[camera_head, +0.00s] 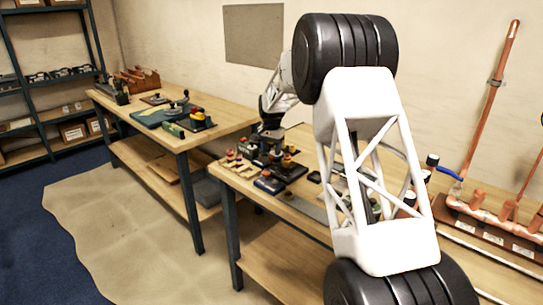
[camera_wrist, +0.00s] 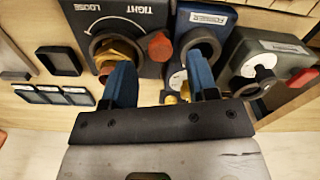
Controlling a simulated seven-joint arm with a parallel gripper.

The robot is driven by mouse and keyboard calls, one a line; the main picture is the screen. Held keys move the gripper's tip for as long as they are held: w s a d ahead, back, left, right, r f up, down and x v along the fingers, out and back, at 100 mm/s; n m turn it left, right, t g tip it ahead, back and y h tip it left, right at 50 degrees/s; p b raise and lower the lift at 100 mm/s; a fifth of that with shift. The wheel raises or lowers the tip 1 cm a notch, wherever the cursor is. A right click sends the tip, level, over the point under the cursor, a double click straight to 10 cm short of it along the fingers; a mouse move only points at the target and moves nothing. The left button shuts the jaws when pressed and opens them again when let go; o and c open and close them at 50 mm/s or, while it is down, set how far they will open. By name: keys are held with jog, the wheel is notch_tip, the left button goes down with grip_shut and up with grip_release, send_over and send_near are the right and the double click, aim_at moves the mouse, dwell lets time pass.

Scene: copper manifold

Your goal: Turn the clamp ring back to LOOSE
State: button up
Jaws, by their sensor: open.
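The clamp ring (camera_wrist: 103,43) is a grey ring on a dark block (camera_wrist: 75,24) marked TIGHT and LOOSE, in the upper left of the wrist view. A yellow part (camera_wrist: 124,49) shows inside it. Its red-orange knob (camera_wrist: 160,46) lies on the right, on the side of the TIGHT word. My gripper (camera_wrist: 160,66) is open, with two blue fingers. The left finger overlaps the ring's lower edge in the picture; the knob appears between and beyond the fingertips. I cannot tell whether anything touches. In the head view the ring cannot be made out.
A labelled block with a round opening (camera_wrist: 197,42) is behind the right finger. A grey box with a black knob and red end (camera_wrist: 265,75) is farther right. Dark trays (camera_wrist: 58,62) lie left. In the head view, copper pipework (camera_head: 490,212) stands right on the bench.

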jog(key=shift+f, duration=1.5)
grip_shut()
